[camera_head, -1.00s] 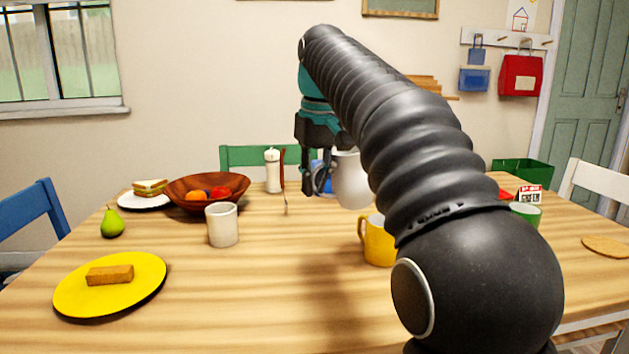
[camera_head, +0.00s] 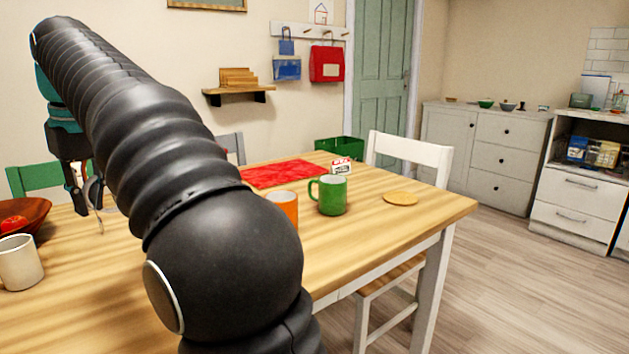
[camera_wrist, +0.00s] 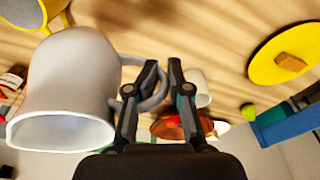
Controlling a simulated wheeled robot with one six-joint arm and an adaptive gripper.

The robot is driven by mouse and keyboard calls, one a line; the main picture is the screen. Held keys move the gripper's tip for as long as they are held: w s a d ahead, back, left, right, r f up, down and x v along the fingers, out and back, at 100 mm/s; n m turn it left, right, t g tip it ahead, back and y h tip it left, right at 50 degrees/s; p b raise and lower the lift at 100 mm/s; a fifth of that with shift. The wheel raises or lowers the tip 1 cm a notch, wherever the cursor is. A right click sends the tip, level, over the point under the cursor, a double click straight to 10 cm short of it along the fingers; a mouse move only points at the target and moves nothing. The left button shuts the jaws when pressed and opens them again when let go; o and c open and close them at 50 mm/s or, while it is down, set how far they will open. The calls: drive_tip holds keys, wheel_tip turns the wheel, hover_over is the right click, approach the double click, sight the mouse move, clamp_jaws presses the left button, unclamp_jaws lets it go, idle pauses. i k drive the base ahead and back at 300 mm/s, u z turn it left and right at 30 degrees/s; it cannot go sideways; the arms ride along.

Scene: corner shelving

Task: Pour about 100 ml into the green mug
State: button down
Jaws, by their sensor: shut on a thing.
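The green mug (camera_head: 333,197) stands upright on the table, right of my arm in the head view, its handle to the left. My gripper (camera_head: 75,185) is at the far left, well apart from the mug. In the wrist view my gripper (camera_wrist: 163,70) is shut on the handle of a pale grey-white jug (camera_wrist: 65,85). The jug's wide opening faces the bottom of that view; its contents cannot be seen. In the head view most of the jug is hidden behind my arm.
An orange mug (camera_head: 287,206) stands left of the green mug, partly behind my arm. A red cloth (camera_head: 285,172), a small box (camera_head: 341,167) and a round mat (camera_head: 400,198) lie near. A white mug (camera_head: 20,262) and a bowl (camera_head: 38,208) are at left. A chair (camera_head: 410,150) stands behind.

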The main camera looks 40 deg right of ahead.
sight(332, 199)
drive_tip(key=u, duration=2.35)
drive_tip(key=k, duration=2.1)
drive_tip(key=z, duration=2.3)
drive_tip(key=i, duration=0.15)
drive_tip(key=z, duration=0.2)
